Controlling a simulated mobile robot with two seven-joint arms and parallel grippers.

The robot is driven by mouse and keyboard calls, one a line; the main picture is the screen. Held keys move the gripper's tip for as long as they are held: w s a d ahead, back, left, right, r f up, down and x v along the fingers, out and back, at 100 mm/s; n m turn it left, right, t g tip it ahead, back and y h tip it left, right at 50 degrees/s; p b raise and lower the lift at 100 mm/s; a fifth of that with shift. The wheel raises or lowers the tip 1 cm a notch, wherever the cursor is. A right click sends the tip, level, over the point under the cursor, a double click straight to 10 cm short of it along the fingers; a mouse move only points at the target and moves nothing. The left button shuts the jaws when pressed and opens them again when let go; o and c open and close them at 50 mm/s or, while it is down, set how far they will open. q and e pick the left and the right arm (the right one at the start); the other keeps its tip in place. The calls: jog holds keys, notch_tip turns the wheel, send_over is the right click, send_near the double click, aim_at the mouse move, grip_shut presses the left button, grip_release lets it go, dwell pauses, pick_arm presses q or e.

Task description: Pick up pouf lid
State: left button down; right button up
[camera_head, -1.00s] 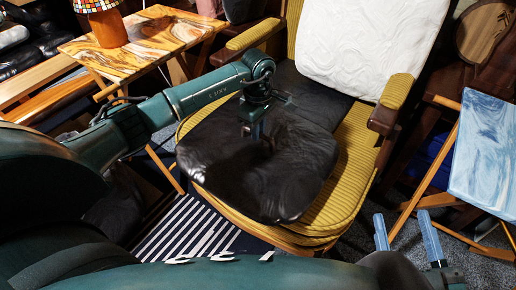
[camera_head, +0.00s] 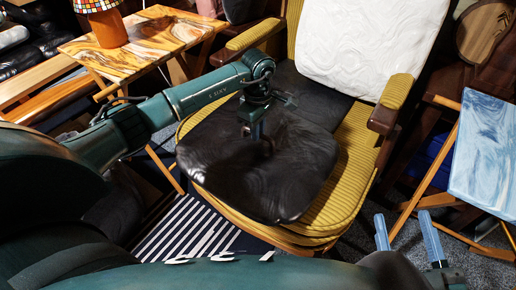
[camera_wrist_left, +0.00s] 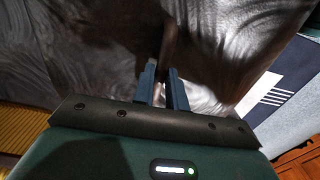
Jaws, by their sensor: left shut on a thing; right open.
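The pouf lid (camera_head: 248,178) is a dark, glossy, leather-like square. In the head view it is over the front of the yellow ribbed chair, partly covering the seat. My left gripper (camera_head: 262,142) points down at the lid's middle. It is shut on a small raised handle there. In the left wrist view the left gripper's fingers (camera_wrist_left: 163,84) close around the handle, and the lid's wrinkled surface (camera_wrist_left: 100,45) fills most of the picture. My right gripper (camera_head: 408,233) is open and empty at the lower right, apart from the lid.
The yellow armchair (camera_head: 352,170) holds a white cushion (camera_head: 372,45). A marbled side table (camera_head: 148,38) with an orange lamp (camera_head: 107,28) stands at left, a blue-topped table (camera_head: 484,155) at right. A striped rug (camera_head: 190,232) lies on the floor.

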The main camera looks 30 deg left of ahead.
pick_arm(q)
jog(key=shift+r, duration=0.15)
dwell(0.3)
jog(key=shift+r, duration=0.35)
notch_tip(320, 180, up, 27)
jog(key=p, duration=0.7)
pick_arm(e)
jog(key=shift+s+d+f+m+g+h, duration=0.15)
jog(key=shift+d+m+g+h, duration=0.7)
jog(key=shift+g+h, duration=0.6)
pick_arm(q)
jog(key=shift+r, duration=0.1)
pick_arm(e)
jog(key=shift+d, duration=0.15)
pick_arm(q)
jog(key=c, duration=2)
grip_release()
jog(key=shift+c, duration=0.2)
grip_shut()
